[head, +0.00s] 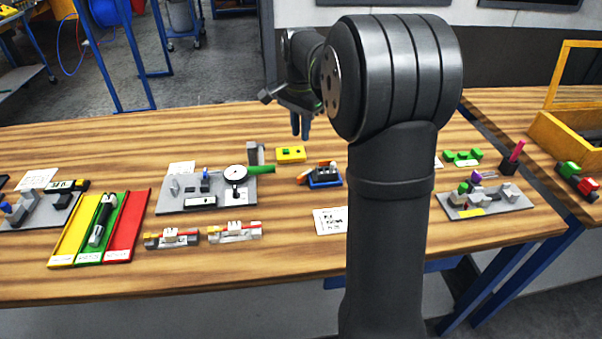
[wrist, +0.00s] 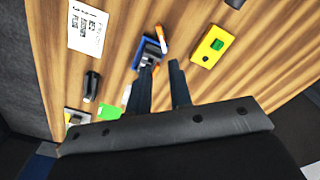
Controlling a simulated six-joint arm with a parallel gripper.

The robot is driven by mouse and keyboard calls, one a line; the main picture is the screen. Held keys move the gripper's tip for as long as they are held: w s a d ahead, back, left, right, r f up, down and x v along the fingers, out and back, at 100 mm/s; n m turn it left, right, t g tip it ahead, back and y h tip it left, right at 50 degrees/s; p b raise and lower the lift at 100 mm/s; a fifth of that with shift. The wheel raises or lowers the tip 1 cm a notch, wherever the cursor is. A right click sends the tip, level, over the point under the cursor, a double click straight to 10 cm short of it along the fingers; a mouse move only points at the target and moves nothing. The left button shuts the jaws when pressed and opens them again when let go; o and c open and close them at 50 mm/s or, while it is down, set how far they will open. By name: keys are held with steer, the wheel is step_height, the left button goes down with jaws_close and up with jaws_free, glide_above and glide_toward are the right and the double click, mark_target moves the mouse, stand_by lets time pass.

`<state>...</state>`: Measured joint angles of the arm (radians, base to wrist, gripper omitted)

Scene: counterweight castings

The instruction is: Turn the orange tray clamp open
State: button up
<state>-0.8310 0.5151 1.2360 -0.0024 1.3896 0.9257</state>
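The clamp is a small dark-blue block (head: 325,178) with orange parts on top, standing on the wooden table left of my arm in the head view. An orange bar (head: 311,173) slants along its left side. In the wrist view the blue block (wrist: 149,50) lies just beyond my fingertips, with an orange piece (wrist: 160,36) at its far right. My gripper (head: 300,126) hangs above and behind the clamp, apart from it. In the wrist view its two fingers (wrist: 161,68) are apart with nothing held between them. One fingertip partly covers the clamp's near side.
A yellow box with a green button (head: 291,154) sits behind the clamp. A fixture plate with a round dial gauge (head: 207,190) stands to its left. A printed card (head: 331,220) lies in front. Another fixture plate (head: 500,203) is at right, beyond my arm.

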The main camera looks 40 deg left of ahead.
mark_target(301, 176)
step_height(301, 176, down, 16)
steer(key=shift+r, duration=0.25)
jaws_close()
